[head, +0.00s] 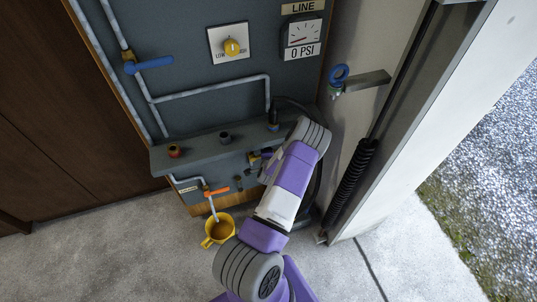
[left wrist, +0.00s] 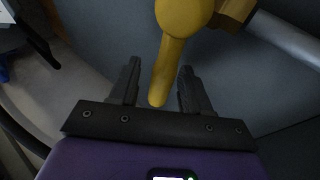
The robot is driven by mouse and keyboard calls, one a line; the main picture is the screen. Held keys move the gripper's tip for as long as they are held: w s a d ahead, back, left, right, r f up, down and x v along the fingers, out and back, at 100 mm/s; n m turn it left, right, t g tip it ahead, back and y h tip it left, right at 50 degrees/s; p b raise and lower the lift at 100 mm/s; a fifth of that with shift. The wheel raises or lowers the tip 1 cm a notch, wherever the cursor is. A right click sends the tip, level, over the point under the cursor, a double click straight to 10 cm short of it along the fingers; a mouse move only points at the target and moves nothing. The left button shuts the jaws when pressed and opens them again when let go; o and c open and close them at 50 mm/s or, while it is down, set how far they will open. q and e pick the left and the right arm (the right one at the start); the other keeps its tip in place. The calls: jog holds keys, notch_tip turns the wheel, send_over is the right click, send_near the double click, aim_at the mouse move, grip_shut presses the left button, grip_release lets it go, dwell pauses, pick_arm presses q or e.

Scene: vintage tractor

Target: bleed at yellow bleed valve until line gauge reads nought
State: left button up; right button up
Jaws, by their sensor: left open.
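The line gauge (head: 302,32) sits at the top right of the grey panel under a LINE sign. Its needle points left, and the plate below it reads 0 PSI. In the left wrist view, the yellow lever of the bleed valve (left wrist: 171,50) hangs between the open fingers of my left gripper (left wrist: 160,70). I see no clear grip on the lever. In the head view my left arm reaches to the panel's lower right and hides most of the gripper and the valve there. My right gripper is in neither view.
A shelf (head: 200,150) juts out below. A yellow jug (head: 206,241) with brown liquid stands on the floor.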

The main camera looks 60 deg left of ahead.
pick_arm(q)
jog(key=p+v, duration=0.2)
jog(key=v, duration=0.5)
jog(key=shift+s+d, duration=0.2)
jog(key=shift+r, duration=0.1)
jog(key=d+f+n+g+h+p, duration=0.1)
jog(key=d+f+n+h, duration=0.15)
jog(key=d, duration=0.65)
jog(key=d+f+n+h, duration=0.1)
jog(key=d+h, duration=0.2)
jog(key=d, duration=0.5)
jog(key=d+f+n+g+h+p, duration=0.1)
jog(key=d+f+n+h, duration=0.15)
jog(key=d, duration=0.65)
jog(key=s+d+r+g+h, duration=0.1)
jog(key=s+d+r+h, duration=0.1)
jog(key=d, duration=0.7)
jog(key=s+d+r+n+g+h, duration=0.1)
jog(key=s+d+r+g+h, duration=0.1)
jog(key=d, duration=0.7)
jog(key=shift+s+d+r+h, duration=0.3)
jog(key=shift+r+h, duration=0.45)
jog(key=shift+h, duration=0.25)
jog(key=shift+a, duration=0.1)
jog(key=shift+c, duration=0.4)
jog(key=shift+a, duration=0.1)
